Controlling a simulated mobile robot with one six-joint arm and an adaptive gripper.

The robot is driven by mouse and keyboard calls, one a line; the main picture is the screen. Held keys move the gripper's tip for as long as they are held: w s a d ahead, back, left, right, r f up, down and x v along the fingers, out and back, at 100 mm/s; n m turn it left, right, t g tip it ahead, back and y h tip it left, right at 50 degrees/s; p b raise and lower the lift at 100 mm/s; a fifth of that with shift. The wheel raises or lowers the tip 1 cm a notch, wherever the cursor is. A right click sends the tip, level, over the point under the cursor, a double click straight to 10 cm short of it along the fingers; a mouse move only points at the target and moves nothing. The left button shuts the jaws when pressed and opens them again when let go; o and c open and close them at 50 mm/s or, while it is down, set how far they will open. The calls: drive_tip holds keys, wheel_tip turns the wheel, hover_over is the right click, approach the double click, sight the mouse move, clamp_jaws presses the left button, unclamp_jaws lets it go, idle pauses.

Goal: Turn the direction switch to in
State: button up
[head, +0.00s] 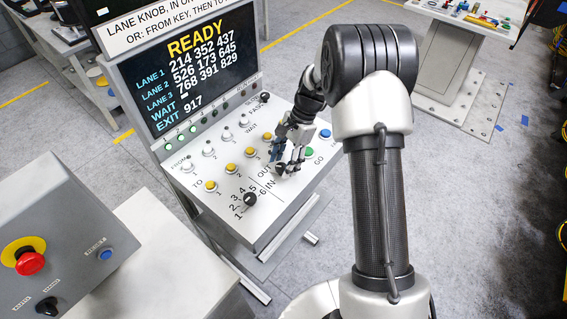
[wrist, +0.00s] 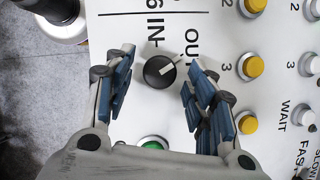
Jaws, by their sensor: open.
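The direction switch (wrist: 159,72) is a round black knob with a white pointer line, in the middle of the wrist view. Its pointer slants to the upper right, toward the OUT label (wrist: 191,43); the IN label (wrist: 155,32) is above the knob. My gripper (head: 290,166) is over the console panel in the head view, where it mostly hides the switch. In the wrist view its blue-padded fingers are open, one on each side of the knob, with gaps visible between pads and knob.
The lane knob (head: 250,200) stands at the front of the panel. Yellow buttons (wrist: 254,66) lie right of the fingers, and a green button (wrist: 153,143) is close below the switch. The display (head: 195,70) reads READY. A box with a red stop button (head: 30,263) is at left.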

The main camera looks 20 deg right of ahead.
drive_tip(key=shift+f, duration=0.2)
drive_tip(key=c, duration=1.1)
drive_tip(key=shift+o, duration=0.2)
drive_tip(key=shift+n, duration=0.3)
drive_tip(key=n+p, duration=0.1)
drive_tip(key=n, duration=0.1)
drive_tip(key=n+g+h+p, duration=0.1)
drive_tip(key=n, duration=0.1)
drive_tip(key=shift+w+a+r+n+g, duration=0.1)
drive_tip(key=shift+w+a+n+g, duration=0.1)
drive_tip(key=shift+n+g, duration=0.1)
drive_tip(key=n+h, duration=0.1)
drive_tip(key=n, duration=0.2)
drive_tip(key=n+g+h+p, duration=0.1)
drive_tip(key=n, duration=0.2)
drive_tip(key=shift+a+n, duration=0.15)
drive_tip(key=shift+n, duration=0.15)
drive_tip(key=shift+h, duration=0.3)
